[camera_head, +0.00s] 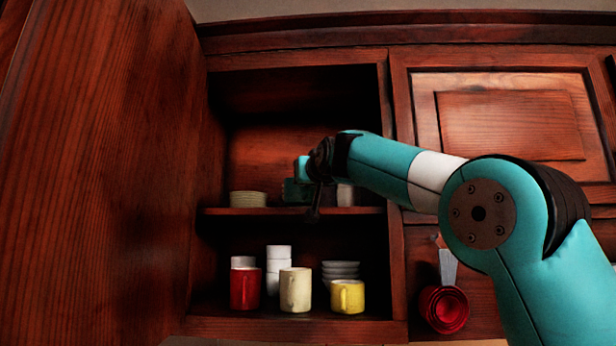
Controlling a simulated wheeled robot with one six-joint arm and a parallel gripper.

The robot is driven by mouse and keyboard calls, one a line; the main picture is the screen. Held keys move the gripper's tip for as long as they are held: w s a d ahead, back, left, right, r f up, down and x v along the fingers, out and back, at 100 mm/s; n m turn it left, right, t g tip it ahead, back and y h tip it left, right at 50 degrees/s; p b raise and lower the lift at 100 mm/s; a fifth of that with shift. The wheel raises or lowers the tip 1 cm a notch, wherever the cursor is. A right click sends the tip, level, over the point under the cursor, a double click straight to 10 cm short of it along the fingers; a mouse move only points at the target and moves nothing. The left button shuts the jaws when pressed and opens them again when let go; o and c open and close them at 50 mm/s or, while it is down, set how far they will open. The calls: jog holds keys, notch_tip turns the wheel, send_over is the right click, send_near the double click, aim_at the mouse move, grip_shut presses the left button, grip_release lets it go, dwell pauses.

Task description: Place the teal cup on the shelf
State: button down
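My gripper (314,205) is dark and reaches into the open cabinet, at the upper shelf (260,211). Its fingers are small, shaded and seen partly from the side, so I cannot tell whether they are open or shut. A dark teal shape (292,191), which looks like the teal cup, is just left of the fingers, at the height of the upper shelf. It is partly hidden by my wrist. I cannot tell whether it touches the shelf or the gripper.
A stack of pale bowls (248,198) is left on the upper shelf; a small white item (345,195) is right. Below stand red (245,287), cream (295,289) and yellow (347,296) mugs, white cups (278,262) and stacked dishes (340,270). The open door (110,170) bounds the left.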

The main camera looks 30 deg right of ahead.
jog(key=shift+f+b, duration=0.5)
jog(key=shift+b, duration=0.05)
jog(key=c, duration=1.1)
grip_release()
jog(key=shift+s+a+f+b, duration=0.15)
jog(key=shift+s+b, duration=0.3)
jog(key=shift+s, duration=0.05)
jog(key=s+a+b, duration=0.3)
jog(key=s+b, duration=0.5)
jog(key=s, duration=0.8)
